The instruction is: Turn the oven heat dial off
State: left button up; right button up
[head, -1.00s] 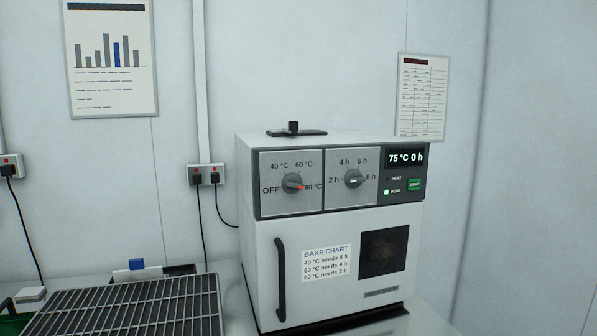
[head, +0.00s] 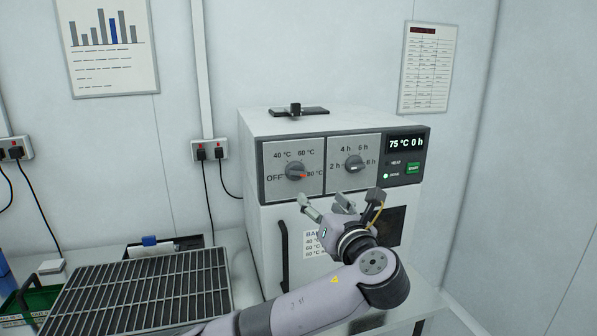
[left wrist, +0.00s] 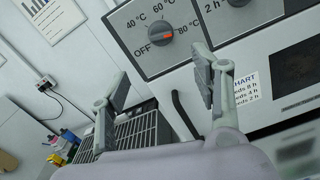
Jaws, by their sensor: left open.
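The oven heat dial (head: 296,171) is a dark round knob on the left grey panel of the white oven (head: 262,228). Its orange-red pointer faces right, towards 80 °C; OFF is marked on its left. In the left wrist view the heat dial (left wrist: 161,34) shows at the top middle, ahead of my fingers. My left gripper (head: 340,203) is open and empty in front of the oven, below and right of the heat dial and apart from it. Its two spread fingers (left wrist: 161,83) also show in the left wrist view. My right gripper is out of view.
A timer dial (head: 354,164) sits right of the heat dial. The display (head: 405,143) reads 75 °C 0 h, above a green START button (head: 413,168). The black door handle (head: 284,258) stands below the heat dial. A wire rack (head: 140,290) lies at the left.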

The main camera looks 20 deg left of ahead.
aim_at(298, 174)
pick_arm(q)
jog(key=p+x, duration=0.5)
jog(key=x, duration=1)
jog(key=shift+w+a, duration=0.2)
jog(key=shift+a, duration=0.05)
jog(key=shift+w+a+p, duration=0.3)
jog(key=shift+w+p, duration=0.05)
jog(key=shift+w, duration=0.15)
jog(key=shift+c, duration=0.6)
jog(key=c, duration=1)
jog(key=shift+f, duration=0.1)
jog(key=shift+c, duration=0.2)
